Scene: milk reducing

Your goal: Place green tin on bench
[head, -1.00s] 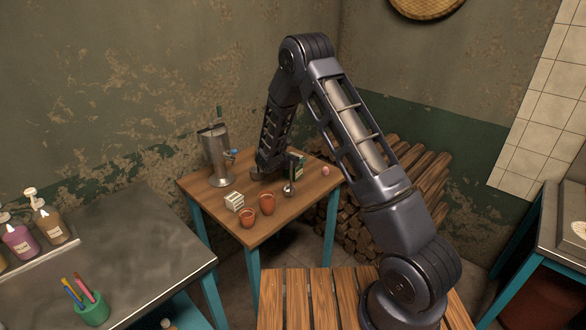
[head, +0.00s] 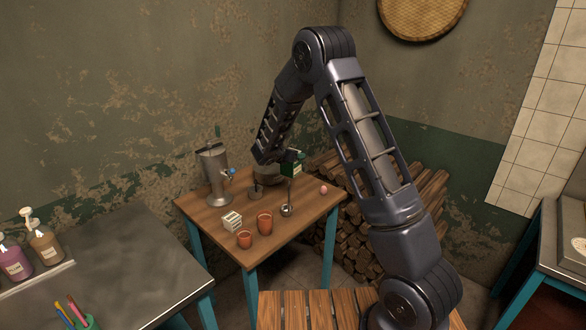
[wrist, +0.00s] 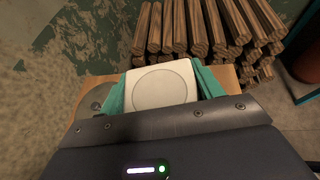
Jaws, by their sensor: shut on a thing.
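The green tin (head: 291,169) is at the end of my arm in the head view, over the back right part of the wooden table. In the wrist view a pale square face with a round ring, apparently the tin's top (wrist: 160,86), sits between the teal fingers of my gripper (wrist: 162,92). My gripper is shut on the tin, and the tin appears raised above the table. A grey-topped bench (head: 120,262) stands at the left of the head view; I cannot tell for certain that it is the task's bench.
The wooden table (head: 215,217) holds a metal urn (head: 213,175), a small white crate (head: 232,221), two reddish cups (head: 265,223), a ladle (head: 287,210) and a pink ball (head: 323,189). Bottles (head: 46,245) and a pencil cup stand on the grey bench; its middle is clear. Stacked logs (head: 345,235) lie behind.

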